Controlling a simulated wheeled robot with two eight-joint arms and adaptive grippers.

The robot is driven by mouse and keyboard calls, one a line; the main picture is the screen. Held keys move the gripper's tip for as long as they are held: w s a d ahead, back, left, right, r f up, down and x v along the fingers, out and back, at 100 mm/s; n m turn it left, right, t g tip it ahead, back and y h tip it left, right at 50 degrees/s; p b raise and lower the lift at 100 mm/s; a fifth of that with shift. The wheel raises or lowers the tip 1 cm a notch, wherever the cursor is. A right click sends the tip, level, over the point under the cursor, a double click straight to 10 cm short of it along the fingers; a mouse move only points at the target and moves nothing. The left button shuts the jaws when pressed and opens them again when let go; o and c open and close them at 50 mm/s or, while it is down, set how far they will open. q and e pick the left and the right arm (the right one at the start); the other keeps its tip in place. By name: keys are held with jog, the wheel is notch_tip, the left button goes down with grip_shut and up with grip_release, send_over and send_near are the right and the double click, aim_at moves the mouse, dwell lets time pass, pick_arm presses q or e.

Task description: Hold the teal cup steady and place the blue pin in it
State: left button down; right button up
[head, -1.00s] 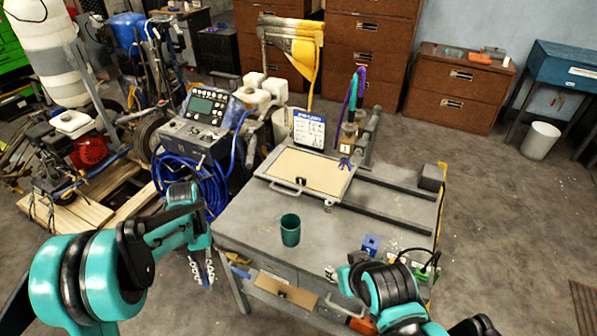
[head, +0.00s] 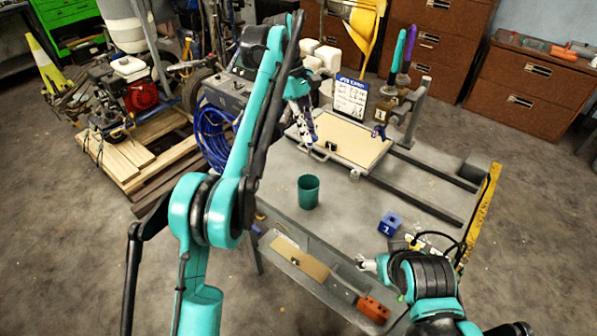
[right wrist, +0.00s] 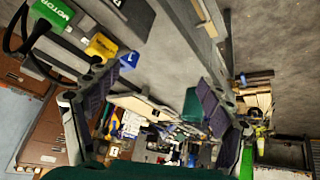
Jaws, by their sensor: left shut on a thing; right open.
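The teal cup (head: 308,191) stands upright on the grey bench (head: 340,210), with its open mouth up; it also shows in the right wrist view (right wrist: 192,104). My left gripper (head: 312,140) is behind the cup in the picture, near the tan board's front edge. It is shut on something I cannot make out. A small blue piece (head: 378,131), possibly the blue pin, is at the board's right corner. My right gripper (head: 368,264) is low at the bench's front right, mostly hidden by its arm; in the right wrist view its fingers (right wrist: 155,85) are apart and empty.
A blue block marked 1 (head: 390,224) sits right of the cup. The tan board (head: 345,138) and a white sign (head: 350,98) are at the back. Rails (head: 430,170) run along the right side. The bench around the cup is clear.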

jog(key=w+a+n+h, duration=0.2)
jog(key=w+a+n, duration=0.1)
jog(key=w+n, duration=0.5)
jog(key=n+t+h, duration=0.4)
jog(key=n+t, duration=0.2)
jog(key=n, duration=1.6)
send_near(312, 187)
jog(key=x, duration=0.7)
jog(key=shift+r, duration=0.1)
jog(key=shift+s, duration=0.1)
jog(key=c, duration=1.3)
